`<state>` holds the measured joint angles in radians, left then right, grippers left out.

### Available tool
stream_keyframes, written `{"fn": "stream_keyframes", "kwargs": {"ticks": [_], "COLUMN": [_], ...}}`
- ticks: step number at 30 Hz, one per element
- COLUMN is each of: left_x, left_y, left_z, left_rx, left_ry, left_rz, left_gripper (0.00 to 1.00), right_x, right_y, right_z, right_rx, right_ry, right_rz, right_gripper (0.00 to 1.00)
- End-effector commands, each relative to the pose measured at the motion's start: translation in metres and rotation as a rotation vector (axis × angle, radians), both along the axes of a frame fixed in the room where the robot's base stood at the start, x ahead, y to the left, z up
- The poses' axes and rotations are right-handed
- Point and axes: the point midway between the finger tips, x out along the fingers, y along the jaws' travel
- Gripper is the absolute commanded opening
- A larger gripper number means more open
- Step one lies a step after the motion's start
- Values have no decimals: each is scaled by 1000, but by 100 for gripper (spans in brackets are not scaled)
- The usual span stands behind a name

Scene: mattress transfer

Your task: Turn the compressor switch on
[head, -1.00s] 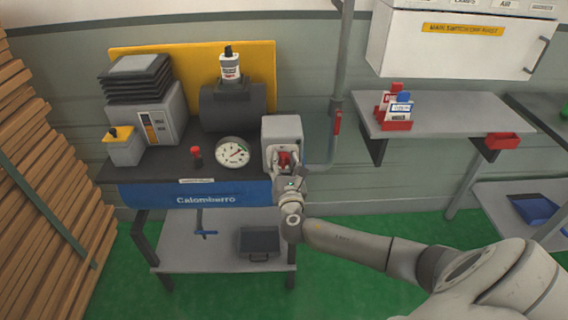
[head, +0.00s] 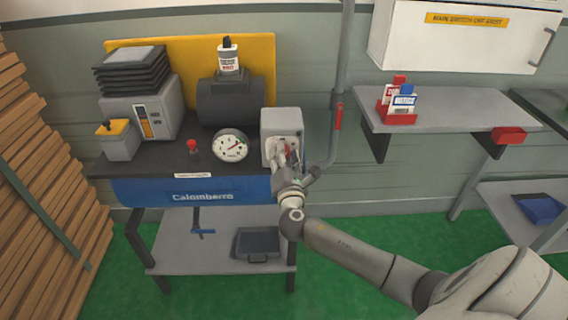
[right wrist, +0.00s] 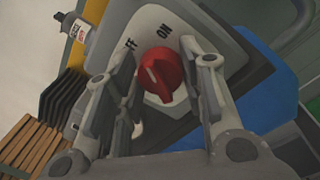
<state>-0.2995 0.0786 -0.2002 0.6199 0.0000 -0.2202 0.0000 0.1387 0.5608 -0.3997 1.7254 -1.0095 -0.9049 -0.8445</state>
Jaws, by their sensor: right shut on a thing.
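The compressor switch is a red rotary knob (right wrist: 160,73) on a grey box (head: 282,118) at the right end of the compressor bench. In the right wrist view, "ON" and a partly hidden "OFF" are printed on the panel beyond the knob. My right gripper (head: 283,153) is at the box front, with its fingers on both sides of the knob, shut on it. The knob's white pointer mark lies on the side toward the lettering; I cannot tell exactly which label it meets. My left gripper is not in view.
The blue-fronted compressor bench (head: 205,191) carries a round gauge (head: 230,146), a dark tank (head: 228,102) and a bottle (head: 228,57). A pipe (head: 344,70) runs up right of the box. A grey shelf (head: 460,112) stands at right, stacked wood (head: 45,190) at left.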

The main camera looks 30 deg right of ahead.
Motion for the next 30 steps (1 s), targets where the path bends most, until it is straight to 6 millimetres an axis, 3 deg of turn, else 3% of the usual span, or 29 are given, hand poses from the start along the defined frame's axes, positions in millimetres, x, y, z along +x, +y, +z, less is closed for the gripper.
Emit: {"fn": "stream_keyframes", "kwargs": {"ticks": [1, 12, 30], "left_x": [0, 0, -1], "left_y": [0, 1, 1], "left_z": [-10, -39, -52], "left_rx": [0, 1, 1], "left_ry": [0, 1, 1], "left_rz": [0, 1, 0], "left_gripper": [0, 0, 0], "right_x": [0, -1, 0], "right_y": [0, 0, 0], "right_z": [-7, -7, -4], "right_rx": [42, 300, 448], "right_ry": [-23, -180, -271], "right_rz": [-2, -1, -1], "right_gripper": [13, 13, 13]}}
